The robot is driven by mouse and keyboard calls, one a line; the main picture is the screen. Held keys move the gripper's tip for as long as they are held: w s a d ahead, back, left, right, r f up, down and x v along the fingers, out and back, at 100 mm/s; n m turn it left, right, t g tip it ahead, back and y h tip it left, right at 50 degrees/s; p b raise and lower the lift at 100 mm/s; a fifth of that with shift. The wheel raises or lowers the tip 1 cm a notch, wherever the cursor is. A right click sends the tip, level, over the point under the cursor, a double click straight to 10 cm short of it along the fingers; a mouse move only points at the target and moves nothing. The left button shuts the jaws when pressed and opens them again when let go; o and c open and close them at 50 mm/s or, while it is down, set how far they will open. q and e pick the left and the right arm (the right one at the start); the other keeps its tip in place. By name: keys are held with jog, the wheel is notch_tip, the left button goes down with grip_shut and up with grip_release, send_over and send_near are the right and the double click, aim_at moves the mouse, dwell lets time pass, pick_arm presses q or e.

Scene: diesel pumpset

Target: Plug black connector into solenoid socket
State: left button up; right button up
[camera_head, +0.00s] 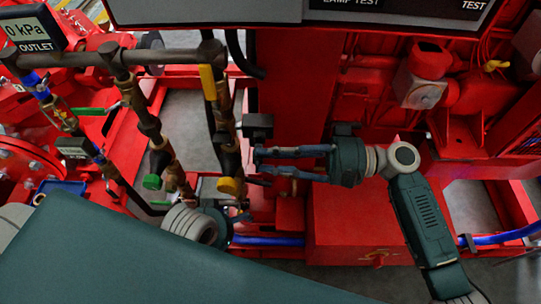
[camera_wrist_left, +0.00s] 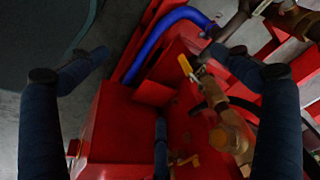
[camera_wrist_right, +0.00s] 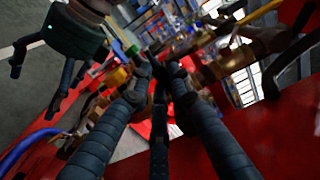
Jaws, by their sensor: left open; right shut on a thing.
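My right gripper (camera_head: 262,160) comes in from the right in the head view and points left, level, at the brass valve pipes. In the right wrist view its fingers (camera_wrist_right: 158,68) close on the dark end of a black cable, the black connector (camera_wrist_right: 160,100), mostly hidden between them. A black block (camera_head: 257,125), which looks like the solenoid, sits just above the fingertips in the head view; its socket face cannot be made out. My left gripper (camera_head: 236,214) is lower, below the yellow knob, partly hidden; in the left wrist view its fingers (camera_wrist_left: 160,55) are apart and empty.
A vertical pipe with a yellow lever (camera_head: 208,82) and yellow knob (camera_head: 228,186) stands close left of the right fingertips. A red box (camera_head: 350,225) lies below the right gripper. A blue hose (camera_head: 265,240) runs low. The panel (camera_head: 220,10) overhangs the top.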

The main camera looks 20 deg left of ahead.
pick_arm(q)
jog(key=shift+s, duration=0.15)
jog(key=shift+b+v, duration=0.6)
jog(key=shift+v, duration=0.25)
pick_arm(e)
jog(key=shift+w+a, duration=0.2)
jog(key=shift+w, duration=0.65)
pick_arm(q)
jog(key=shift+a+r, duration=0.1)
jog(key=shift+r, duration=0.35)
pick_arm(e)
jog(key=shift+w+r, duration=0.1)
jog(key=shift+w, duration=0.25)
jog(key=o, duration=1)
jog(key=shift+a, duration=0.1)
jog(key=v, duration=1.2)
